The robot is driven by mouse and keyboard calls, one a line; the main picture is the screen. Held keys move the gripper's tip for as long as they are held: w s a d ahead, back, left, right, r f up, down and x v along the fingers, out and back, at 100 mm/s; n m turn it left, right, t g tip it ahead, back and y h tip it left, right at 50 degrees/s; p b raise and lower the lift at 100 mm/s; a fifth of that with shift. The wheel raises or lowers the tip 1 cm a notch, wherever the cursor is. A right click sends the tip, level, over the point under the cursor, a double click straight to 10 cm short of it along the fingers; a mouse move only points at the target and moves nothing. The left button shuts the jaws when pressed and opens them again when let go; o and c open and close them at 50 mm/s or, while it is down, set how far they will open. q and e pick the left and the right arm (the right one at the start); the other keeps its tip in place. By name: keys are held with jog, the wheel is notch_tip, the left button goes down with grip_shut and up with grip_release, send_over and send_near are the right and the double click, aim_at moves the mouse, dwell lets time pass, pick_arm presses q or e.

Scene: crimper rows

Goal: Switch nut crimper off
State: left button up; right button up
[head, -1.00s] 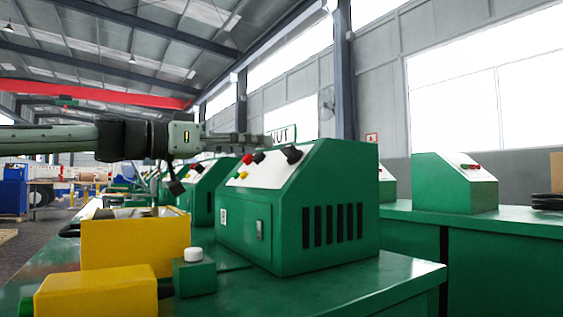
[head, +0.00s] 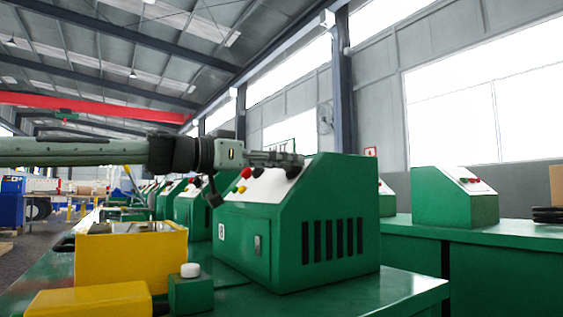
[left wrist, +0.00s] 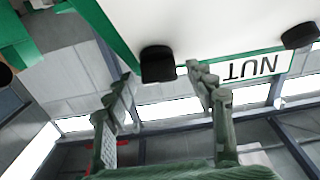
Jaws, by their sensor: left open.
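The nut crimper is a green box (head: 341,213) with a sloped white panel, seen in the head view. Its panel has a red button (head: 246,173), a yellow button (head: 241,188) and black knobs, one (head: 293,172) at the right end. The NUT sign (left wrist: 250,67) appears upside down in the left wrist view and is mostly hidden in the head view. My left gripper (head: 300,158) is at the panel's top right, by that knob. In the left wrist view a black knob (left wrist: 158,65) shows between and just beyond its open, empty fingers. Contact cannot be told.
A yellow open-topped box (head: 130,263) and a small green block with a white button (head: 190,270) stand left of the crimper. More green machines stand behind, and another (head: 440,195) on a bench at right. The green bench top (head: 400,293) is clear at front right.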

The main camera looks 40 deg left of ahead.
pick_arm(q)
jog(key=c, duration=1.2)
jog(key=shift+o, duration=0.2)
